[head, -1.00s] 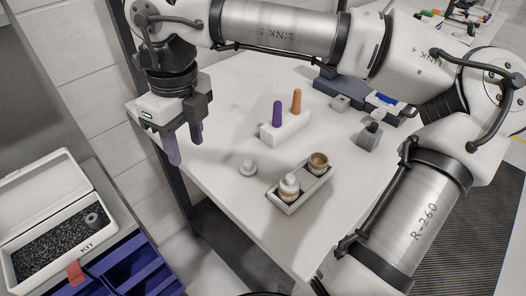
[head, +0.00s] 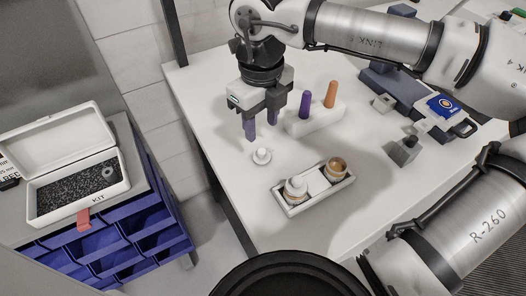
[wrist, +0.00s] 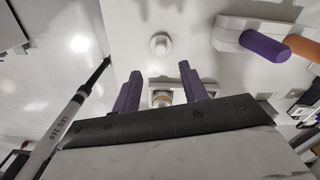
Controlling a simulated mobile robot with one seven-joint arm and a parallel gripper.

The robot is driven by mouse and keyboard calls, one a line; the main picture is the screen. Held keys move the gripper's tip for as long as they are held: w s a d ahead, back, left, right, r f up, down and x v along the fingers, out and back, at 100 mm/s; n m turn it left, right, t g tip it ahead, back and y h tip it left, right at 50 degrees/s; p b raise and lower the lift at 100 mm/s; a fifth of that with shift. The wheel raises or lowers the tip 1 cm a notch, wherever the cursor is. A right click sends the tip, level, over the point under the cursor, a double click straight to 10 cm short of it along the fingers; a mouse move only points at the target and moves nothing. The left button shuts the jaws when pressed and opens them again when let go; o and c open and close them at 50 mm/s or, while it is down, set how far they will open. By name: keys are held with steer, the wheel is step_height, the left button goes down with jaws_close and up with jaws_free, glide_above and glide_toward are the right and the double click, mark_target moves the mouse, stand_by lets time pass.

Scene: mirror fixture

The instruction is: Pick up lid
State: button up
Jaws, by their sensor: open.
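A small white lid (head: 262,156) with a round knob lies on the white table, left of a small tray (head: 318,202). It also shows in the wrist view (wrist: 160,43), beyond the fingertips and roughly centred between them. My gripper (head: 262,128) is open and empty, with purple fingers above the table just behind the lid in the head view. In the tray stand a jar with a white lid on it (head: 296,188) and an open jar with a brown rim (head: 337,167). The fingers (wrist: 159,70) are apart from the lid.
A white block (head: 318,118) holds a purple peg (head: 305,105) and an orange peg (head: 331,94), close to the right of my gripper. A grey block (head: 404,151) stands farther right. A white kit box (head: 78,190) is on the blue drawers at left.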

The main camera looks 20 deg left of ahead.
mark_target(262, 151)
steer(key=shift+w+f+p, duration=0.1)
steer(key=shift+f+p, duration=0.95)
steer(key=shift+f, duration=2.9)
jaws_close()
